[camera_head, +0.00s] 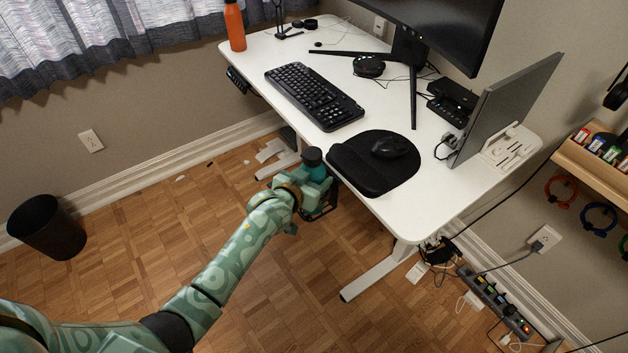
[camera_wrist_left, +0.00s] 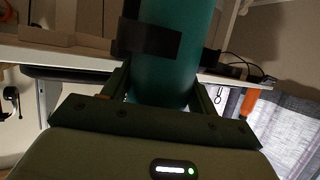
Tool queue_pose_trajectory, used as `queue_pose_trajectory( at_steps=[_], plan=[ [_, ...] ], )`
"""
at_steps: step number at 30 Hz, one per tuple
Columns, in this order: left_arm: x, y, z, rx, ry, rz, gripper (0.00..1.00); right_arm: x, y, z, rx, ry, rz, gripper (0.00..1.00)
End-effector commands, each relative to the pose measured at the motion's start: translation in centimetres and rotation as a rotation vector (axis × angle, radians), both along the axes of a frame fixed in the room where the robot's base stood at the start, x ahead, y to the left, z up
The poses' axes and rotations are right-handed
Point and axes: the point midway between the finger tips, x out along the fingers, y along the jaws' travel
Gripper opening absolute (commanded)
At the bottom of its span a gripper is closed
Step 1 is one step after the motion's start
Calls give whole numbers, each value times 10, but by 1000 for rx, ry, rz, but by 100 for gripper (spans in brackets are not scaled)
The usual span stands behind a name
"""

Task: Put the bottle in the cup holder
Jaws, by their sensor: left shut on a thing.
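The teal bottle (camera_head: 312,158) stands roughly upright at the front edge of the desk, its dark cap showing above my left gripper (camera_head: 309,186). In the left wrist view the bottle (camera_wrist_left: 163,80) lies between the two fingers of the left gripper (camera_wrist_left: 163,98), which are shut on it. The black cup holder (camera_head: 322,208) hangs by the desk edge, just under and behind the gripper. In the wrist view a black band of the holder (camera_wrist_left: 148,38) crosses in front of the bottle. The bottle's base is hidden, so I cannot tell whether it rests on the holder's bottom. My right gripper is out of view.
The white desk (camera_head: 300,48) carries a keyboard (camera_head: 313,96), a mouse (camera_head: 389,147) on a black pad (camera_head: 352,172), monitors and an orange bottle (camera_head: 235,27). A black bin (camera_head: 47,228) stands at the left. The wooden floor before the desk is mostly clear.

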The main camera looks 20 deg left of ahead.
Motion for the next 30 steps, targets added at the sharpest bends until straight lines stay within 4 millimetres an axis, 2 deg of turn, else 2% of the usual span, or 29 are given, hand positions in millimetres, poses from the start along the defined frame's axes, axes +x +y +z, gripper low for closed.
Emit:
queue_pose_trajectory(
  at_steps=[12, 13, 15, 25, 30],
  plan=[
    [2, 0, -3, -2, -8, 0, 7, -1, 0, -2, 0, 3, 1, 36],
    [1, 0, -5, -1, -3, 0, 67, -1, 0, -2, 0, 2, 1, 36],
    [1, 0, -4, -1, -3, 0, 80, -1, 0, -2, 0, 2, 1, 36],
    [-1, 0, 0, 0, -3, 1, 80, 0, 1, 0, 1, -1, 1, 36],
    [-28, 6, 16, 0, -5, 1, 80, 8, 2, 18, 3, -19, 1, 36]
  ],
)
